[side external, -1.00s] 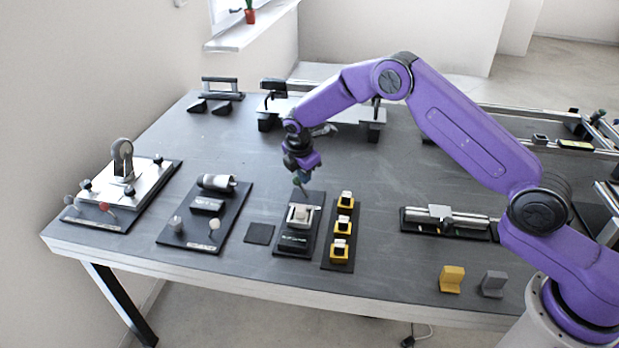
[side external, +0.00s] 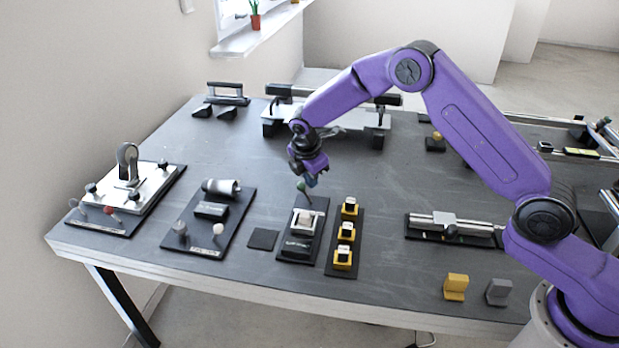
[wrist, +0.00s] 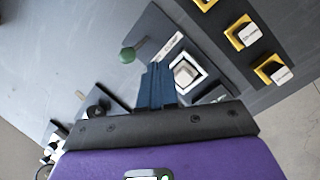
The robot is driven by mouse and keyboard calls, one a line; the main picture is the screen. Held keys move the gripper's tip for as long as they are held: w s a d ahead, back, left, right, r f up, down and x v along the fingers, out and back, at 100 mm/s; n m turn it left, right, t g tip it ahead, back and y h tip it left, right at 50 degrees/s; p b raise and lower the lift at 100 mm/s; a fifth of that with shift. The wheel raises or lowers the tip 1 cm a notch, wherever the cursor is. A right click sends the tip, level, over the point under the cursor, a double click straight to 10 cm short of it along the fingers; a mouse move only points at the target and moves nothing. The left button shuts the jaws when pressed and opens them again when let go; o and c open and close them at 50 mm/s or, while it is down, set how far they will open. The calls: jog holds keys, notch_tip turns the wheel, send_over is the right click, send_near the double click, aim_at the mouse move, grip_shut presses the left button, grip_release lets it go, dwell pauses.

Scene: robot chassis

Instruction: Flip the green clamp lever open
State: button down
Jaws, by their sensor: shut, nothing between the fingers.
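The green-knobbed lever (side external: 301,186) stands up at a tilt from the back end of the black clamp fixture (side external: 296,246), which carries a light block. In the wrist view its round green knob (wrist: 127,54) is on a thin stem, left of my fingers. My gripper (side external: 311,182) is shut and empty, its blue fingertips close to the knob, just right of it in the side view. In the wrist view the shut fingers (wrist: 158,72) overlap part of the fixture, with the knob clear of them. I cannot tell whether they touch the lever.
A plate with several yellow-and-black blocks (side external: 332,268) stands close on the fixture's right. A small dark square pad (side external: 263,240) lies on its left, then a plate with a metal cylinder (side external: 221,187). The table behind the fixture is mostly clear.

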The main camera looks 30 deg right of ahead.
jog(key=w+a+r, duration=0.2)
jog(key=a+r, duration=0.4)
jog(key=r, duration=0.1)
jog(key=shift+w+a, duration=0.3)
jog(key=shift+a, duration=0.05)
jog(key=shift+r, duration=0.1)
jog(key=s+r+m+y, duration=0.15)
jog(key=s+r, duration=0.25)
jog(key=s, duration=0.7)
jog(key=s+r+m, duration=0.2)
jog(key=s+r, duration=0.2)
jog(key=s, duration=0.6)
jog(key=s+d+m+g, duration=0.1)
jog(key=s+d, duration=0.5)
jog(key=s, duration=0.6)
jog(key=s+d+m+y, duration=0.1)
jog(key=s+d+m, duration=0.1)
jog(key=s+d, duration=0.5)
jog(key=s, duration=0.6)
jog(key=shift+s+d+f+g, duration=0.2)
jog(key=shift+d+f+g, duration=0.05)
jog(key=shift+f+g, duration=0.15)
